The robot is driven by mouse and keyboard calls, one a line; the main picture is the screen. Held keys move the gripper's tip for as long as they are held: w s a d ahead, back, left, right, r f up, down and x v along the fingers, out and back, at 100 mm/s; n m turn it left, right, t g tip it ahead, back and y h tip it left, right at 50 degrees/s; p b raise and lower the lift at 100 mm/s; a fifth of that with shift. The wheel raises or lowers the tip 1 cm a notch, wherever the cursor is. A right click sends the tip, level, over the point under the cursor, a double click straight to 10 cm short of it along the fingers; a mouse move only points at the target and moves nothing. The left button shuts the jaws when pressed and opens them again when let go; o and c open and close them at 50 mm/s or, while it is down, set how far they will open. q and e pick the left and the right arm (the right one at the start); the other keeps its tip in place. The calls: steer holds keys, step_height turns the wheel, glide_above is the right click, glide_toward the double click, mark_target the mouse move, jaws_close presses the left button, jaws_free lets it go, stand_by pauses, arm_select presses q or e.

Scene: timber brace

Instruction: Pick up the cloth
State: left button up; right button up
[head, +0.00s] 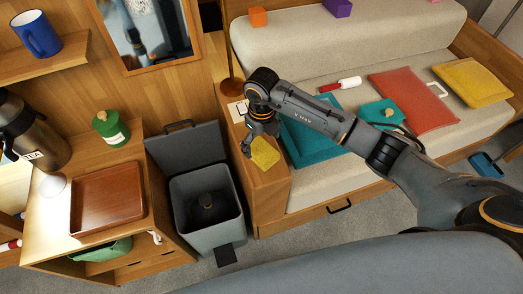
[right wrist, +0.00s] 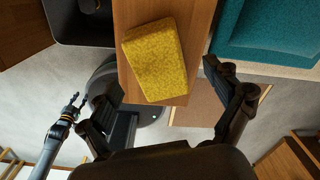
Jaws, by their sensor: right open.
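The yellow cloth (head: 265,153) looks like a thick, rough-textured block. It lies on the narrow wooden ledge at the bench's left end. My right gripper (head: 261,142) is just above it, open and empty, its fingers pointing down. In the right wrist view the cloth (right wrist: 155,62) lies between and beyond the two spread fingers (right wrist: 163,82), with no contact visible. My left gripper is outside the head view. What seems to be my left arm (right wrist: 55,140) shows small at the left of the right wrist view; its jaw state is unclear.
An open grey bin (head: 207,205) with a dark object inside stands left of the ledge. A teal cushion (head: 310,138) lies close on the bench to the right. A lamp pole (head: 228,50) rises behind the ledge, near a white switch plate (head: 237,110).

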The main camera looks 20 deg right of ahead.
mark_target(262, 149)
steer(key=shift+f, duration=1.6)
steer(key=shift+c, duration=0.5)
steer(key=shift+s, duration=0.1)
steer(key=c, duration=1.3)
steer(key=shift+o, duration=0.2)
steer(key=shift+r, duration=0.65)
steer(key=s+r, duration=0.1)
steer(key=r, duration=0.1)
steer(key=s+a+r, duration=0.1)
steer(key=s+r, duration=0.1)
steer(key=r, duration=0.1)
steer(key=s+r, duration=0.2)
steer(key=r, duration=0.1)
steer(key=shift+a+r+b, duration=0.15)
steer(key=shift+a+b, duration=0.1)
steer(key=shift+b, duration=0.1)
steer(key=s+a+r, duration=0.2)
steer(key=s+r, duration=0.1)
steer(key=s, duration=0.5)
steer(key=shift+s+a+r+b, duration=0.2)
steer(key=shift+a+r+b, duration=0.05)
steer(key=shift+b, duration=0.1)
